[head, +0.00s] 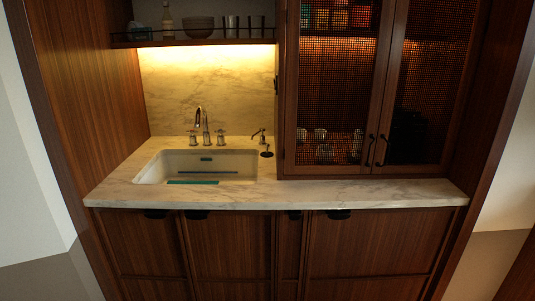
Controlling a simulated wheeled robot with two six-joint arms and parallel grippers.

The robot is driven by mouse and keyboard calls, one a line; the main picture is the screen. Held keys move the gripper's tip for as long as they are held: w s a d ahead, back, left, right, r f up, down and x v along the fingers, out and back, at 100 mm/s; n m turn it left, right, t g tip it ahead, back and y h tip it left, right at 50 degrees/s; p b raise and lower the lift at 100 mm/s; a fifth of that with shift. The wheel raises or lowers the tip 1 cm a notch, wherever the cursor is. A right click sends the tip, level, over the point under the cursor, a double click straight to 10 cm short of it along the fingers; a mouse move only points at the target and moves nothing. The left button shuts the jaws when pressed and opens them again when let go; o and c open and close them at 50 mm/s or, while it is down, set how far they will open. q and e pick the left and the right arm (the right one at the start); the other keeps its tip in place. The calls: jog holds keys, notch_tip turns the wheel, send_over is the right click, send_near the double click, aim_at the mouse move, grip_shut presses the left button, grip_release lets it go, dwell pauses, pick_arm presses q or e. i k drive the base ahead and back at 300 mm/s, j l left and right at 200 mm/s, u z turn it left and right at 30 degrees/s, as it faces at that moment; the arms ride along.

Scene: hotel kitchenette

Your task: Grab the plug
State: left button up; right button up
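A small dark round piece with a short upright stem, which looks like the plug (267,153), sits on the marble counter just right of the sink's back right corner. It is small in view and its detail is hard to tell. The white sink (245,170) is set into the counter on the left. Neither of my grippers is in view.
A faucet with two handles (206,138) stands behind the sink, and a soap dispenser (258,134) stands behind the plug. A mesh-door cabinet (335,100) rises from the counter on the right. A shelf with bowls (199,27) hangs above. The counter's front strip (350,192) is clear.

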aim_at(266, 154)
jog(key=i+j+z, duration=0.25)
jog(key=i, duration=0.3)
jog(key=i+j+z, duration=0.3)
jog(key=i, duration=0.25)
